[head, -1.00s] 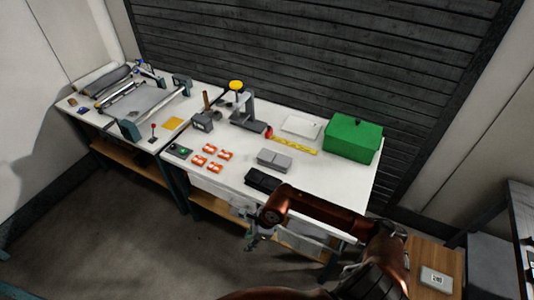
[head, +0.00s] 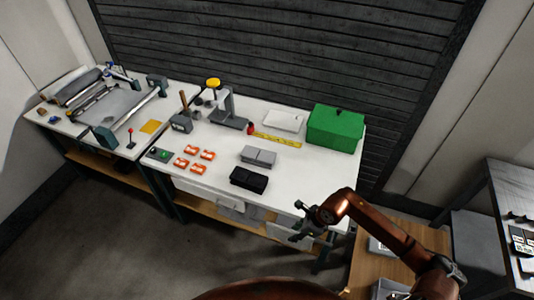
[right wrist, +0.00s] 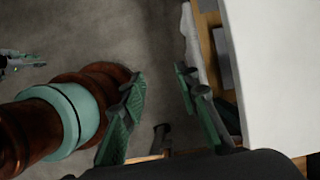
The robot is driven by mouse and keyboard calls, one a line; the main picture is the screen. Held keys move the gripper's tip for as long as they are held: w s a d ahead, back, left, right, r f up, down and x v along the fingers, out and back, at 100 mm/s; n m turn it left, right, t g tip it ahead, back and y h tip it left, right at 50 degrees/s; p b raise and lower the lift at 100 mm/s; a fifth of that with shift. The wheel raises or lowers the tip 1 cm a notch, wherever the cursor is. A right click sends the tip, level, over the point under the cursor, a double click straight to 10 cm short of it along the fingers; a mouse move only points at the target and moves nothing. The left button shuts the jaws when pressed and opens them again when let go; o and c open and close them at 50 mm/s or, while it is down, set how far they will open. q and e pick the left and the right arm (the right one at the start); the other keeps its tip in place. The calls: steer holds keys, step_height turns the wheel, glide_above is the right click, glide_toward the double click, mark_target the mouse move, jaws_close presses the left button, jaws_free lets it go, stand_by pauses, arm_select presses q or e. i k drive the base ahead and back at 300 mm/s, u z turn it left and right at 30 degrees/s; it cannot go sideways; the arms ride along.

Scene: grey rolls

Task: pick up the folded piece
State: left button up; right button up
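Two folded-looking pieces lie side by side near the front of the white workbench in the head view: a grey one (head: 258,156) and a black one (head: 249,179) just in front of it. I cannot tell which is the folded piece. My right gripper (head: 301,222) is off the bench's front edge, to the right of and nearer than both pieces. In the right wrist view its fingers (right wrist: 160,92) are apart with nothing between them. A small part that looks like my left gripper (right wrist: 20,62) shows at that view's left edge; its fingers are unclear.
Several orange-and-white pieces (head: 190,162) lie left of the black piece. A green box (head: 335,129), a white tray (head: 284,120) and a yellow strip (head: 277,140) are behind. The front right bench top is clear.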

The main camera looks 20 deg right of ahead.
mark_target(251, 155)
steer(key=i, duration=1.5)
